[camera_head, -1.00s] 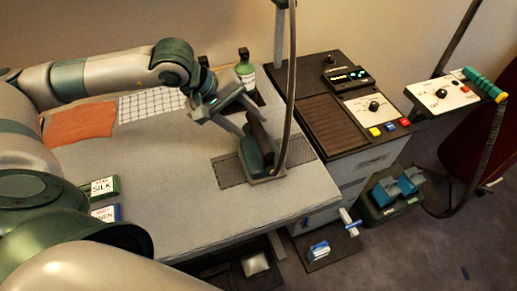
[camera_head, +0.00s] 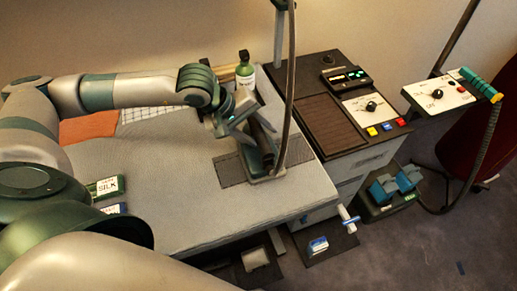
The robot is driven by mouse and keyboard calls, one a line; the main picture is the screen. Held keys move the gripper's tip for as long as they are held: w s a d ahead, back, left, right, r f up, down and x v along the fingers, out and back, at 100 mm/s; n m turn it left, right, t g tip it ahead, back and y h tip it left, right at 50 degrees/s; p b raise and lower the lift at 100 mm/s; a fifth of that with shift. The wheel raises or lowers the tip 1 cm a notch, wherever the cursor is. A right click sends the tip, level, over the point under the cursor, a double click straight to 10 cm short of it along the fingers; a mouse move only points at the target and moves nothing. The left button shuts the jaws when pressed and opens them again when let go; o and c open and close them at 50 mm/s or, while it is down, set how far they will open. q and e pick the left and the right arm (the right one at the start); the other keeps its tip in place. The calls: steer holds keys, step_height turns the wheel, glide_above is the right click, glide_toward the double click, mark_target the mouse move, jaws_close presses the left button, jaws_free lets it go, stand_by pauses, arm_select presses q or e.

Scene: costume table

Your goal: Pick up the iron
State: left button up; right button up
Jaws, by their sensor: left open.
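The iron (camera_head: 252,160) stands on a dark rest mat (camera_head: 231,170) near the right end of the grey padded table. It has a green body and a dark handle (camera_head: 266,140), and its cable rises at its right side. My left gripper (camera_head: 252,133) comes in from the upper left and is open, with its fingers at the iron's handle. The fingers partly cover the handle, and I cannot tell whether they touch it. My right gripper is not in view.
A control cabinet (camera_head: 327,122) adjoins the table on the right. SILK (camera_head: 107,186) and another label block lie at the left front. The table's front middle (camera_head: 190,215) is clear.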

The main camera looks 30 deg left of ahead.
arm_select(q)
steer(key=shift+c, duration=0.4)
jaws_close()
stand_by(0.9)
steer(key=shift+r, duration=0.1)
